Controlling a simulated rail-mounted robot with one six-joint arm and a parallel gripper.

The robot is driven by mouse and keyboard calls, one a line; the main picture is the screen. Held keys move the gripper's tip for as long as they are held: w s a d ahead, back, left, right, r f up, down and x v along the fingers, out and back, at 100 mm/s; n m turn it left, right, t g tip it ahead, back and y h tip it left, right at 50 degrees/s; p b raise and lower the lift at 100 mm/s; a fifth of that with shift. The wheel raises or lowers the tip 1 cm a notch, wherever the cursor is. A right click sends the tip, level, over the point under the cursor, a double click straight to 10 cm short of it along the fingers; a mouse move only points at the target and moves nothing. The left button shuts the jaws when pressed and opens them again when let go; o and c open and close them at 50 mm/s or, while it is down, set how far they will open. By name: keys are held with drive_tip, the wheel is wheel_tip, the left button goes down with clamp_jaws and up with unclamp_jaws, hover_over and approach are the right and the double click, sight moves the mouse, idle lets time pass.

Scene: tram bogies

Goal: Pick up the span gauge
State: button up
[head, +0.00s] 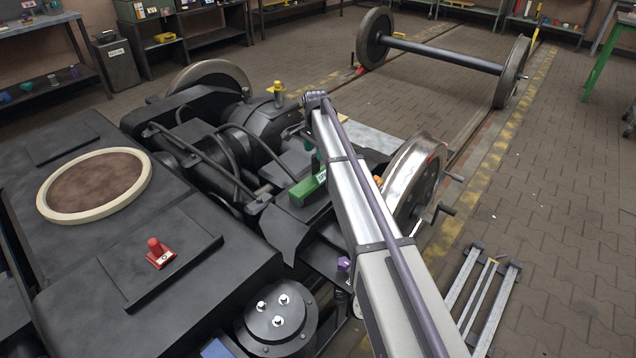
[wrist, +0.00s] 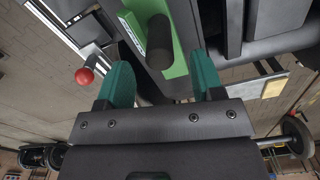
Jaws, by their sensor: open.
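A green block with a pale label (head: 308,187), which I take to be the span gauge, sits on the black bogie frame. In the wrist view it is a green body (wrist: 178,62) with a black cylindrical grip (wrist: 160,42). My gripper (wrist: 161,78) is open, its two teal fingers on either side of the grip, with visible gaps in the picture. Whether they are level with the grip in depth, I cannot tell. In the head view my arm hides most of the gripper beside the green block.
A shiny wheel (head: 414,185) stands right of my arm. A red-knobbed piece (head: 160,253) lies on the bogie's left plate, and a yellow-topped piece (head: 277,90) stands behind. A red ball (wrist: 84,76) shows left of the fingers. The floor at right (head: 560,220) is mostly clear.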

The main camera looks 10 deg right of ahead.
sight(316, 162)
wheel_tip(316, 162, down, 5)
drive_tip(key=b, duration=0.4)
drive_tip(key=shift+r, duration=0.2)
drive_tip(key=shift+c, duration=0.3)
clamp_jaws()
